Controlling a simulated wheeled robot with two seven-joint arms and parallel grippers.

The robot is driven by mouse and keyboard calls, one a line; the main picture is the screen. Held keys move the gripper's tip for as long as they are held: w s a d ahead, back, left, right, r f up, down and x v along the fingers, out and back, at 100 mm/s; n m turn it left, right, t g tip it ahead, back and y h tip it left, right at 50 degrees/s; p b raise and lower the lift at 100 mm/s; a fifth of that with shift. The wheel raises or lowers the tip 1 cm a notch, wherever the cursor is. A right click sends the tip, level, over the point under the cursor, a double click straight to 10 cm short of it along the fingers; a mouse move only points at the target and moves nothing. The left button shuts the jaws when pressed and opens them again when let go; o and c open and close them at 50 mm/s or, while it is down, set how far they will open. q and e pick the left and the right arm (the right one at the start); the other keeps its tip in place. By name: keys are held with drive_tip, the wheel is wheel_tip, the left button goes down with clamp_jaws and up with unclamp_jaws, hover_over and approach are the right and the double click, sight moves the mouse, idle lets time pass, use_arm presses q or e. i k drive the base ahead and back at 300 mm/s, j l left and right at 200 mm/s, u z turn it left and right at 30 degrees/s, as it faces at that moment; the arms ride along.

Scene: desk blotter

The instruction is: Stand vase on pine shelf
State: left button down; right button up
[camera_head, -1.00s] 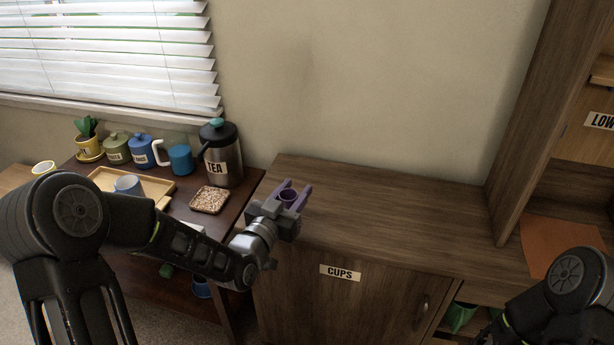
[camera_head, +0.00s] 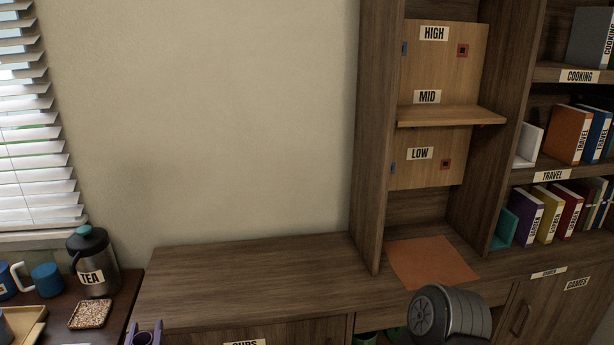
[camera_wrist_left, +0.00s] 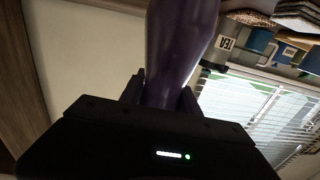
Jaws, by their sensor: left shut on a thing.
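The purple vase (camera_wrist_left: 178,45) fills the upper middle of the left wrist view. My left gripper (camera_wrist_left: 160,95) is shut on it, a dark finger on each side. In the head view the left gripper (camera_head: 145,333) is cut off at the bottom edge, left of centre, with only its tips and a bit of the vase showing. The pine shelf (camera_head: 450,116) is a light board in the tall bookcase bay at right, by the MID label. Its top is bare. The gripper is far left of it and lower in the picture. My right gripper is out of view.
The dark cabinet top (camera_head: 250,275) is clear. An orange mat (camera_head: 432,262) lies below the shelf. Bookcase uprights (camera_head: 378,130) flank the bay. Books (camera_head: 570,135) stand at right. A TEA pot (camera_head: 92,262) and a coaster (camera_head: 90,314) are on the left table.

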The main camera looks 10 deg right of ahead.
sight(446, 114)
drive_tip(key=k, duration=0.5)
drive_tip(key=z, duration=1.95)
drive_tip(key=i+j, duration=0.15)
drive_tip(key=i, duration=0.2)
drive_tip(key=i+j, duration=0.2)
drive_tip(key=i, duration=0.15)
drive_tip(key=i+j, duration=0.15)
drive_tip(key=i, duration=0.25)
